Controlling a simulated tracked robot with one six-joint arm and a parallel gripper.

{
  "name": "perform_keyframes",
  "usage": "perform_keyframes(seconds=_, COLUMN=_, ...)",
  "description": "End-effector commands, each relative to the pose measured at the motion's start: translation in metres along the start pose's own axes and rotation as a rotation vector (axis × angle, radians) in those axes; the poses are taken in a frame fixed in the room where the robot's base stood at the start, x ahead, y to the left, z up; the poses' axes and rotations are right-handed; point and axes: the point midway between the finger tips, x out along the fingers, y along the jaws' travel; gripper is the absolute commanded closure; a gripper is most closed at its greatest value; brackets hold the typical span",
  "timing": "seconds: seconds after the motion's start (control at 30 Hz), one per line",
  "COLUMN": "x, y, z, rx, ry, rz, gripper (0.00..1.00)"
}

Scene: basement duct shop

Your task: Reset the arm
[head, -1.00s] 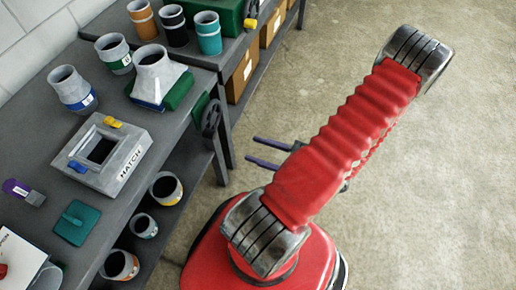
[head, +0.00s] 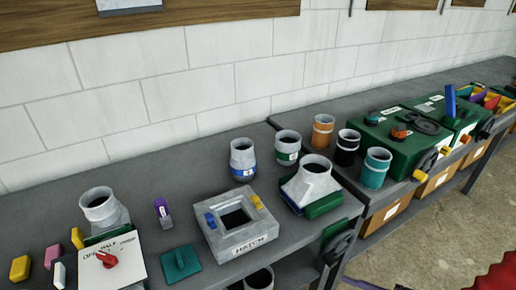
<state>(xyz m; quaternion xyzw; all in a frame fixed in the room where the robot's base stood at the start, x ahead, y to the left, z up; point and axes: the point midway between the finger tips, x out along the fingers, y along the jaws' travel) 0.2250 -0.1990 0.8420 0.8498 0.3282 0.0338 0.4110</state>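Only a red part of my arm (head: 497,275) shows, in the lower right corner of the head view, over the floor beside the bench. A small dark purple piece at the bottom edge, left of it, looks like a fingertip of my gripper (head: 357,284). The rest of the gripper is cut off by the frame, so its opening and anything in it are hidden. No contact between the arm and the bench shows.
A grey bench (head: 200,165) runs along the white block wall. It carries a hatch block (head: 240,243), a dial panel (head: 130,262), a teal plate (head: 181,263), several duct collars and green boxes (head: 395,140). Cardboard boxes (head: 382,217) sit below. Concrete floor (head: 425,235) is clear at right.

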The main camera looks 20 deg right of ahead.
Motion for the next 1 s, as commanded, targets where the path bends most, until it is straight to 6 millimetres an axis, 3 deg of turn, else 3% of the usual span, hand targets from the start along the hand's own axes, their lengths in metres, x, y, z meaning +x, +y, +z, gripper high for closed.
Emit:
perform_keyframes(seconds=0.47, x=0.042, y=0.014, z=-0.053, rx=-0.855, ry=0.271, rz=-0.449, gripper=0.55)
perform_keyframes(seconds=1.0, x=0.071, y=0.032, z=-0.106, rx=-1.833, ry=0.816, rz=-0.759, gripper=0.55)
